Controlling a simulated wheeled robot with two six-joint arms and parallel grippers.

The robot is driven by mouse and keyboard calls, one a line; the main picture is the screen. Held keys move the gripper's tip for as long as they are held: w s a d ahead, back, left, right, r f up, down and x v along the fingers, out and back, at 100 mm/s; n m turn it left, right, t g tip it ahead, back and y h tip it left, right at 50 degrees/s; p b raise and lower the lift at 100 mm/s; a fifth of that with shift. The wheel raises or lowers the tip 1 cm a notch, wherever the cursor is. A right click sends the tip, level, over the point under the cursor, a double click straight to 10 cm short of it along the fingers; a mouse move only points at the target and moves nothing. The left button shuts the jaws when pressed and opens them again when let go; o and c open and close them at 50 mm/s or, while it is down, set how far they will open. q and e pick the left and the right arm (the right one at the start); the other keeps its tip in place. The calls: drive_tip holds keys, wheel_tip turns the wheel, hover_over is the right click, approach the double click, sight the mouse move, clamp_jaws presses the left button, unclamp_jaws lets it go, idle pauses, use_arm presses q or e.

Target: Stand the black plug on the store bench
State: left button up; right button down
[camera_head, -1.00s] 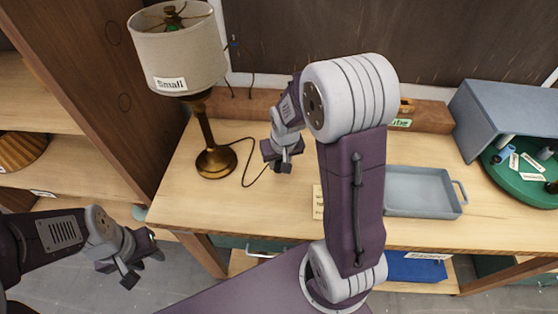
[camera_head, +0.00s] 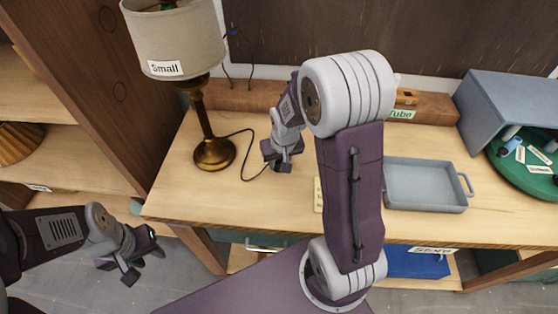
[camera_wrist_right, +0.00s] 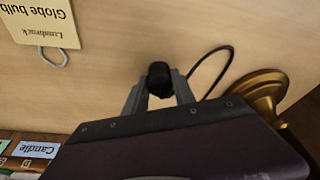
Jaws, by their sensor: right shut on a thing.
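The black plug (camera_wrist_right: 159,78) sits between the fingertips of my right gripper (camera_wrist_right: 158,92) in the right wrist view, over the light wood bench top (camera_wrist_right: 110,85). I cannot tell whether it touches the wood. In the head view my right gripper (camera_head: 280,161) points down over the bench (camera_head: 285,205), right of the lamp base, and hides the plug. A black cord (camera_head: 243,158) runs from the lamp (camera_head: 205,125) to this gripper. My left gripper (camera_head: 142,266) is empty and open, away from the bench at lower left.
A grey-blue tray (camera_head: 425,185) stands on the bench to the right. A note card (camera_head: 318,194) lies partly behind my right arm. A wooden rail (camera_head: 240,97) runs along the back. A green turntable (camera_head: 530,180) is at far right. Bare wood lies in front of the lamp.

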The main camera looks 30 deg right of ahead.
drive_tip(key=shift+f, duration=0.35)
drive_tip(key=c, duration=0.9)
unclamp_jaws()
drive_tip(key=shift+c, duration=0.2)
drive_tip(key=shift+r, duration=0.15)
drive_tip(key=v, duration=0.8)
drive_tip(key=shift+r+p, duration=0.3)
drive_tip(key=shift+r, duration=0.1)
drive_tip(key=shift+s, duration=0.1)
